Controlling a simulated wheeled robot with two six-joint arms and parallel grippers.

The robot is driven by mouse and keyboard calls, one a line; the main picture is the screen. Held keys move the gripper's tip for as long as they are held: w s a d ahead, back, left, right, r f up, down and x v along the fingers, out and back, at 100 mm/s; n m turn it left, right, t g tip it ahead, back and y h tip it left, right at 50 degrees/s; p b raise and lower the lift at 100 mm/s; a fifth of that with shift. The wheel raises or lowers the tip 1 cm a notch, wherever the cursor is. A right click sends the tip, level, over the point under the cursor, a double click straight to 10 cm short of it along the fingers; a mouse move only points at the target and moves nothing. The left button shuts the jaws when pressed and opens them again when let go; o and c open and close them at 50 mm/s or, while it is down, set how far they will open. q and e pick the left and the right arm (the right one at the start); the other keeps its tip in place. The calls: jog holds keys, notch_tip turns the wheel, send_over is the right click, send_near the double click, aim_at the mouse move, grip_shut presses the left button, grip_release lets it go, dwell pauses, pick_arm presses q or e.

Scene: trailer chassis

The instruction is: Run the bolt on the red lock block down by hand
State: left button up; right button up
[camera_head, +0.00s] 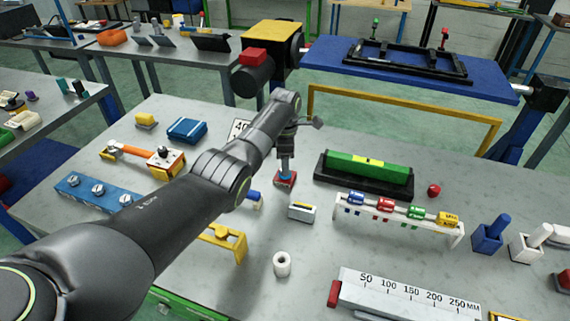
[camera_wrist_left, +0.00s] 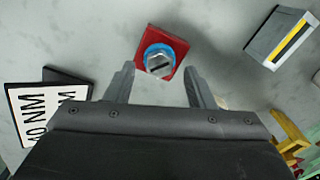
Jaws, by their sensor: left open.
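The red lock block (camera_wrist_left: 178,44) lies on the grey table, with a blue ring (camera_wrist_left: 146,53) and a grey hex-headed bolt (camera_wrist_left: 159,65) on it. In the head view the red block (camera_head: 286,181) shows right under my left gripper (camera_head: 286,171), which points down. In the left wrist view the open left gripper (camera_wrist_left: 159,74) has one finger on each side of the bolt's line, with gaps to both. I cannot tell how high the fingertips are above the bolt head. The head view partly hides the bolt behind the gripper. My right gripper is not in view.
A "40 NM" card (camera_head: 238,128) stands behind. Bare tabletop surrounds the red block.

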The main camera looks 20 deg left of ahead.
pick_arm(q)
jog(key=shift+f, duration=0.95)
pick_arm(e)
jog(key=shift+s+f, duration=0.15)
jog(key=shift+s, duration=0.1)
pick_arm(q)
jog(key=c, duration=1)
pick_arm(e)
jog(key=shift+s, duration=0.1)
